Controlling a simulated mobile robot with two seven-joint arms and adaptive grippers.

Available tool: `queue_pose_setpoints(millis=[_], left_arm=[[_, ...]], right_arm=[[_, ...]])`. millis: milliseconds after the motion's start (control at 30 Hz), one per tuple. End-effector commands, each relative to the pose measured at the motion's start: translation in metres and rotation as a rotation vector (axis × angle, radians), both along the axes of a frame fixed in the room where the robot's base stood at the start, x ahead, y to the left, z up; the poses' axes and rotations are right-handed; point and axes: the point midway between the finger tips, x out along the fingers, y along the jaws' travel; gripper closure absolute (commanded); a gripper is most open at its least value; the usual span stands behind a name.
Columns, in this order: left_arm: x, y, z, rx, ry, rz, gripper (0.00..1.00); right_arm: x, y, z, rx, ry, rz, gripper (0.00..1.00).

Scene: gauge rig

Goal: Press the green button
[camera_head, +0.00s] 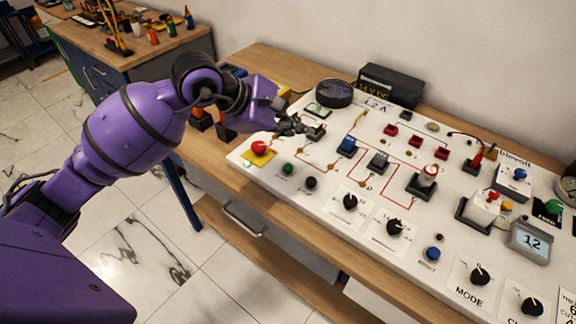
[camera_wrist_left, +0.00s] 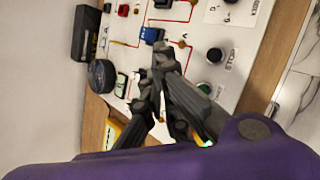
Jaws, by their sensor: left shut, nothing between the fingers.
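The green button (camera_head: 288,168) stands on the white panel (camera_head: 330,232) near its front left edge, beside a black button (camera_head: 310,182). In the left wrist view the green button (camera_wrist_left: 205,88) looks dark, to the right of the fingers. My left gripper (camera_head: 318,132) is shut and empty over the back left part of the panel, behind the green button and apart from it. Its dark fingers (camera_wrist_left: 158,68) also show in the left wrist view. My right gripper is not in view.
A red mushroom button (camera_head: 259,147) on a yellow base sits left of the green button. A blue block (camera_head: 347,145), a black round dial (camera_head: 334,93) and a black box (camera_head: 390,85) are near the gripper. Knobs (camera_head: 350,201) line the panel's front.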

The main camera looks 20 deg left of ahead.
Motion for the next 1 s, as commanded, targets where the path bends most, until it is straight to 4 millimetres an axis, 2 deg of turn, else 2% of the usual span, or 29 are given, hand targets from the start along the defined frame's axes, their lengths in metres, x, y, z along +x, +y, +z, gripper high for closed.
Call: queue_pose_setpoints(millis=[267,467,800,1000], left_arm=[[0.0,0.0,-0.01,-0.002,0.004,0.001,1.0],[-0.001,-0.001,-0.032,-0.004,0.009,0.0,1.0],[-0.001,-0.001,-0.081,-0.003,0.009,0.0,1.0],[-0.001,0.0,-0.09,-0.003,0.004,0.0,1.0]], right_arm=[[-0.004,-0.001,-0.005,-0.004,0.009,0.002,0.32],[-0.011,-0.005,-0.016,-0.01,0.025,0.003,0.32],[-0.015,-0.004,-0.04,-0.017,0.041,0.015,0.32],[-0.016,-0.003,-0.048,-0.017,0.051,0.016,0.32]])
